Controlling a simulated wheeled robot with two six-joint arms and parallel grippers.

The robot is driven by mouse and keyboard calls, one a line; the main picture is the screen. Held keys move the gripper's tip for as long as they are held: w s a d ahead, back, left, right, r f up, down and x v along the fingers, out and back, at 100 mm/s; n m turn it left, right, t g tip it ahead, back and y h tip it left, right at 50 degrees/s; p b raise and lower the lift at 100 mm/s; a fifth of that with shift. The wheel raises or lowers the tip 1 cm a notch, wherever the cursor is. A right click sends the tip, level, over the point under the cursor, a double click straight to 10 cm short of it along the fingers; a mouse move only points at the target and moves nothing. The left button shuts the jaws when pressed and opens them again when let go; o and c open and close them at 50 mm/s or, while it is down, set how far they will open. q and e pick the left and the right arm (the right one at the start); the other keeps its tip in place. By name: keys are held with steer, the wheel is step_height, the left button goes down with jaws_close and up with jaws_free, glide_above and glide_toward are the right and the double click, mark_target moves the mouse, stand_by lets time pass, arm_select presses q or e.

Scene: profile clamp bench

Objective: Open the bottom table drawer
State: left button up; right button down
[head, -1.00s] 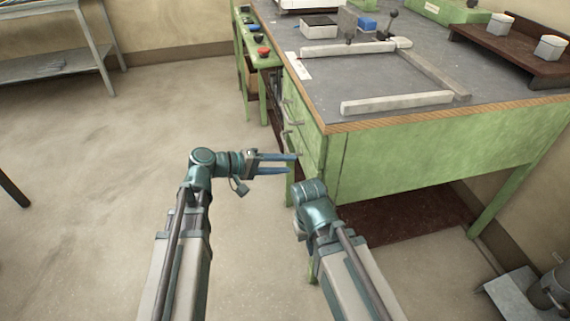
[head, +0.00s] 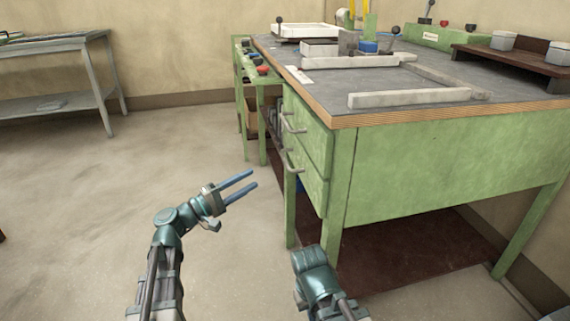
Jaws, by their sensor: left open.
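The green table (head: 440,165) stands at the right with two drawers on its left end. The bottom drawer (head: 309,178) is green and looks shut; its metal bar handle (head: 291,162) sticks out to the left. The top drawer (head: 308,130) looks shut too, with its own handle (head: 291,123). My left gripper (head: 246,181) is open and empty, its two blue fingers pointing right toward the drawers. It is apart from the bottom handle, to its left and a little lower in the picture. Of my right arm only a teal link shows at the bottom; its gripper is not visible.
The table top holds pale profile bars (head: 415,97), a white box (head: 298,31) and a brown rack (head: 515,63). A narrow green bench (head: 257,77) stands behind the table's left end. A grey shelf table (head: 60,79) is far left. The floor left of the drawers is clear.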

mark_target(285, 158)
arm_select(q)
steer(key=p+x, duration=0.2)
steer(key=x, duration=1.1)
steer(key=shift+w+d, duration=0.1)
steer(key=shift+d, duration=0.1)
jaws_close()
steer(key=shift+f, duration=0.1)
stand_by(0.8)
